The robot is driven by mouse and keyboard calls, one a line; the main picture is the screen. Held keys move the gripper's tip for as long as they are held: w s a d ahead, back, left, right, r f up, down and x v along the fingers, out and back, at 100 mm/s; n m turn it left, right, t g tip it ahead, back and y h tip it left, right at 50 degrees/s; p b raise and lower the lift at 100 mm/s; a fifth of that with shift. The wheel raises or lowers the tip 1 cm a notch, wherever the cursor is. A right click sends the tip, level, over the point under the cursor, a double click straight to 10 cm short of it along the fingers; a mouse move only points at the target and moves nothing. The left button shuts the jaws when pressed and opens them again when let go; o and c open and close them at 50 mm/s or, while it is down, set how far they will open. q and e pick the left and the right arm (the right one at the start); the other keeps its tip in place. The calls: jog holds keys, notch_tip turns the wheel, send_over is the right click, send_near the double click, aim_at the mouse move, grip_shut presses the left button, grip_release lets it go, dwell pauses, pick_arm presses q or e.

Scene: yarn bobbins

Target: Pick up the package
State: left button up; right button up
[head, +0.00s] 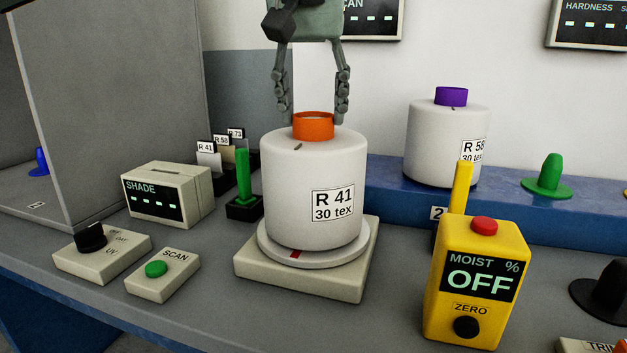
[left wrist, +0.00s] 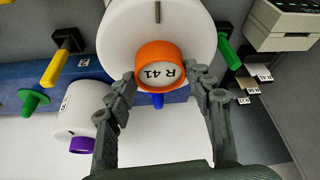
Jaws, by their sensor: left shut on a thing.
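A white yarn package (head: 285,190) marked R 41, 30 tex stands upright on a round plate (head: 345,252) with a red mark, on a cream base (head: 300,287). I see no gap under it. An orange collar (head: 313,128) tops the package. My left gripper (head: 314,118) comes down from above, shut on this collar with one finger on each side. In the left wrist view, the collar (left wrist: 155,52) with its R 41 label sits between the fingertips (left wrist: 163,80), and the white package body (left wrist: 195,35) lies behind it. My right gripper is not in view.
A second package (head: 435,135) marked R 58 with a purple collar stands on the blue ledge at right. A yellow moisture meter (head: 478,325) reading OFF stands front right. A green post (head: 243,178), SHADE box (head: 190,190) and SCAN button box (head: 162,275) are at left.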

pick_arm(q)
grip_shut()
jog(key=shift+w+r, duration=0.1)
jog(key=shift+r, duration=0.6)
notch_tip(320, 180, up, 9)
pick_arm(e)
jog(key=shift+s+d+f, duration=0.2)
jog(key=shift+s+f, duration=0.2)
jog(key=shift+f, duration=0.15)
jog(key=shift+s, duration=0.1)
pick_arm(q)
jog(key=shift+r, duration=0.35)
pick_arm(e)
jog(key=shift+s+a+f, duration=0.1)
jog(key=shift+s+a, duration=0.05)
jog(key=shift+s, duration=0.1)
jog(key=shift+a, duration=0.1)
